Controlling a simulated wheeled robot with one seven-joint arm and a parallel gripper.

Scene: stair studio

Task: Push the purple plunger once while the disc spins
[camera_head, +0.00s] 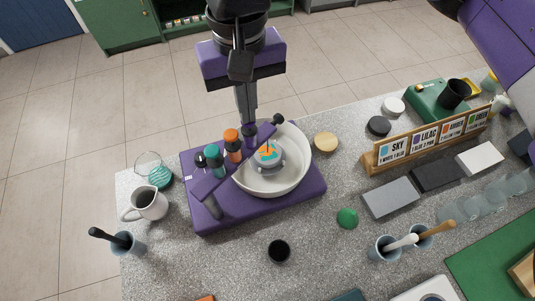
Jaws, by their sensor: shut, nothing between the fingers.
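A purple spin machine (310,198) stands on the speckled counter, with a white bowl (297,178) on it. A small disc (269,152) with orange and teal patches sits in the middle of the bowl; one frame does not show whether it turns. Along the machine's left and back stand a teal plunger (214,154), an orange plunger (232,138) and a dark purple plunger (249,131). My gripper (247,119) points down, shut and empty, directly over the purple plunger. Its tips overlap the plunger's top in the picture; I cannot tell whether they touch.
A white jug (150,203) and a glass flask (157,172) stand left of the machine. A cup (129,245) with a dark-handled tool is at front left. A wooden sign rack (428,141) stands at right.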

